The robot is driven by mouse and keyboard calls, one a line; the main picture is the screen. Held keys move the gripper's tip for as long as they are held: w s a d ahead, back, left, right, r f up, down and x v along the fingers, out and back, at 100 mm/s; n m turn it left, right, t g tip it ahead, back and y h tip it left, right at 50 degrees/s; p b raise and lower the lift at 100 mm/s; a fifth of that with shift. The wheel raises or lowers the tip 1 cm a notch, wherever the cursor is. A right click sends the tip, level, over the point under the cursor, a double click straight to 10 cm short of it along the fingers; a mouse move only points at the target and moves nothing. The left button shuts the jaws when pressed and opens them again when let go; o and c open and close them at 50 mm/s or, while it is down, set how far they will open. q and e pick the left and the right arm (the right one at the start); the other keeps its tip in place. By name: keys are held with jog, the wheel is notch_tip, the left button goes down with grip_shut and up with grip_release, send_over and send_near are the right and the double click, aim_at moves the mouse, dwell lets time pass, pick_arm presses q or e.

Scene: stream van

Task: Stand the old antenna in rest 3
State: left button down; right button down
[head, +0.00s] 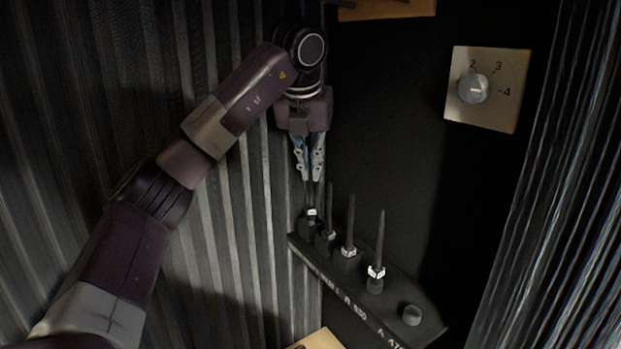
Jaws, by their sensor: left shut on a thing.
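My left gripper (311,177) points straight down above the far left end of a dark rack (395,290). It is shut on the thin upper part of the leftmost antenna (312,213), which has a white collar and is upright. Its foot is at the rack's leftmost post; I cannot tell whether it is fully seated. More dark antennas stand upright along the rack: one close beside it (329,210), one in the middle (350,225) and one with a white collar (379,240). The rack's near right post (412,315) is bare. My right gripper is not in view.
A pale panel with a round knob (473,89) and numbers is on the dark wall at upper right. Ribbed walls stand at left and right. A tan board (390,8) shows at the top and a tan piece (319,340) at the bottom.

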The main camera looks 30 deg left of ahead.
pick_arm(q)
jog(key=shift+w+f+p, duration=0.1)
jog(key=shift+f+p, duration=0.25)
jog(key=shift+f, duration=0.95)
jog(key=shift+f, duration=0.1)
jog(key=c, duration=2.4)
grip_release()
jog(key=shift+r, duration=0.3)
jog(key=v, duration=1.2)
jog(key=shift+b, duration=0.4)
